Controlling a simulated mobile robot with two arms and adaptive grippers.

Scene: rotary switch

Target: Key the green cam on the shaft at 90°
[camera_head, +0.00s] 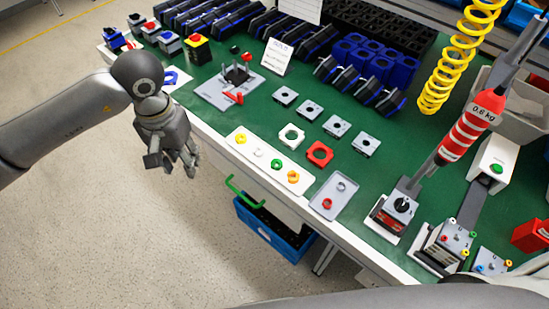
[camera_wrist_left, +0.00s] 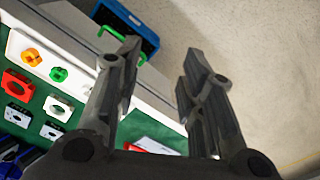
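The green cam (camera_head: 276,163) lies on a white tray (camera_head: 268,158) near the table's front edge, between a white cam (camera_head: 258,151) and an orange cam (camera_head: 293,176). It also shows at the left of the left wrist view (camera_wrist_left: 59,74). A grey plate with upright posts and a red lever (camera_head: 235,97) stands farther back; I cannot tell which part is the shaft. My left gripper (camera_head: 174,166) is open and empty, off the table's front edge, left of the cam. Its spread fingers fill the middle of the left wrist view (camera_wrist_left: 163,58). My right gripper is not in view.
Square plates, including a red one (camera_head: 319,153), lie behind the tray. Blue bins line the back. A yellow coiled hose (camera_head: 440,80) and a red tool (camera_head: 470,125) hang at right.

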